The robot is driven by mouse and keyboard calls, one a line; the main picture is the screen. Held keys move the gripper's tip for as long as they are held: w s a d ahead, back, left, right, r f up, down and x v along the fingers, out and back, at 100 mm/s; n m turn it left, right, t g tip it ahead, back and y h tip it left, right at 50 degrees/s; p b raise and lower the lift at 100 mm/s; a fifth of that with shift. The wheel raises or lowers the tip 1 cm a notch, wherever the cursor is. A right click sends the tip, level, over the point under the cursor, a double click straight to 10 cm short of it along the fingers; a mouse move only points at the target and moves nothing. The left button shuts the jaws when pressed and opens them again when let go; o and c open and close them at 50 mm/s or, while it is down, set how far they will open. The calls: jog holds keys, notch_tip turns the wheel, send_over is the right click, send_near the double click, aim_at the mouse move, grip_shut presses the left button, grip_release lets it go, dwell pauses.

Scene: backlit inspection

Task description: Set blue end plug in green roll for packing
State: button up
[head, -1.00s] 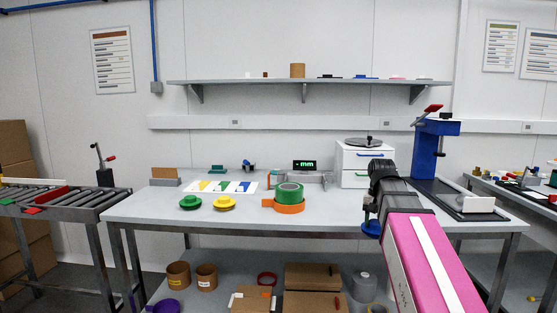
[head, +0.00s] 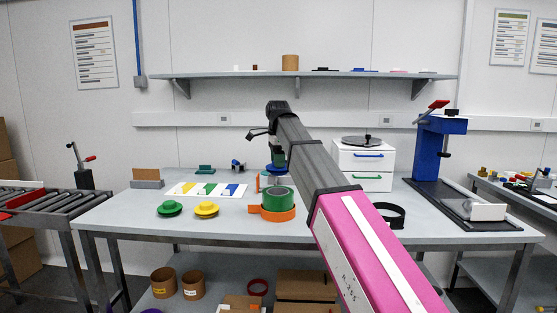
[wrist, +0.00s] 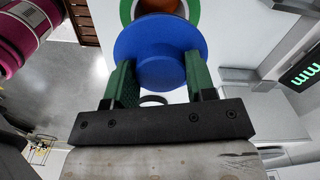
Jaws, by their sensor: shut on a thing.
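My gripper (wrist: 160,78) has green fingers and is shut on the blue end plug (wrist: 160,48), a round flange with a raised hub between the fingers. In the head view the blue end plug (head: 277,168) is partly hidden by my arm and appears just above the green roll (head: 278,199). The green roll stands on end in an orange holder (head: 268,215) on the bench. In the wrist view the green roll (wrist: 128,12) lies beyond the plug, which covers part of it; its brown inner opening shows at the top. The two look apart.
A green plug (head: 170,209) and a yellow plug (head: 206,209) lie left of the holder. A colour-marked sheet (head: 205,190) lies behind them. A black ring (head: 388,215) sits to the right, before the white drawers (head: 362,165) and blue press (head: 440,150).

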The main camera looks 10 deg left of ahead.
jog(key=shift+a, duration=0.2)
dwell(0.3)
jog(key=shift+f, duration=2.95)
jog(key=shift+f, duration=1.2)
jog(key=o, duration=0.9)
notch_tip(320, 180, up, 10)
jog(key=shift+r, duration=0.45)
